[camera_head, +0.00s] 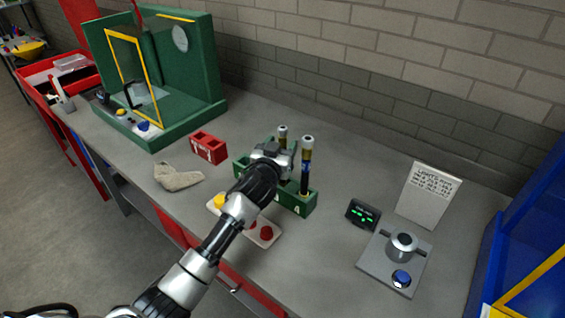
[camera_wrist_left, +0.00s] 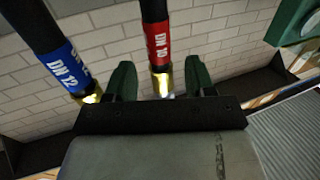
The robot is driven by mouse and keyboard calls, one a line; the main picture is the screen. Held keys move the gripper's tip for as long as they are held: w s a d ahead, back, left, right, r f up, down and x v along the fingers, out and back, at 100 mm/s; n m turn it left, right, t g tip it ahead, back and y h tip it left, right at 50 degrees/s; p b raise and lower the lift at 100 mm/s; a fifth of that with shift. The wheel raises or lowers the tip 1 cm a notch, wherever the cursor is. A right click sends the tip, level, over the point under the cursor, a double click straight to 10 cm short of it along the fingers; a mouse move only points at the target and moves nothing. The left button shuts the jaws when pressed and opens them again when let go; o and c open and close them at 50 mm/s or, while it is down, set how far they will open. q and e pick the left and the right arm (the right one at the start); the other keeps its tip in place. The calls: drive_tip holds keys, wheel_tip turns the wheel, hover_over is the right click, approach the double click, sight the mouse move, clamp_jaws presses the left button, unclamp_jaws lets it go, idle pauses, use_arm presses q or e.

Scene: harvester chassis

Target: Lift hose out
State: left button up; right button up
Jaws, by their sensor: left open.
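A green rack (camera_head: 297,203) on the bench holds upright dark hoses with metal ends. One hose (camera_head: 306,165) stands at its right side with a blue band. Another hose top (camera_head: 283,131) shows just behind my left gripper (camera_head: 277,153), which hides its lower part. In the left wrist view a hose with a red DN 10 band (camera_wrist_left: 160,42) lies between the two green fingers of my left gripper (camera_wrist_left: 160,80), with gaps on both sides. A hose with a blue DN 12 band (camera_wrist_left: 62,68) is outside the fingers. My right gripper is not in view.
A white tray with yellow and red pieces (camera_head: 267,233) lies under my left arm. A red block (camera_head: 208,147), a beige cloth (camera_head: 178,177) and a green cabinet (camera_head: 205,80) are left. A grey fixture (camera_head: 388,275), small display (camera_head: 362,213) and sign (camera_head: 429,195) stand right.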

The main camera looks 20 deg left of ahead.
use_arm(q)
drive_tip(key=shift+w+f, duration=0.1)
drive_tip(key=shift+w, duration=1.55)
clamp_jaws()
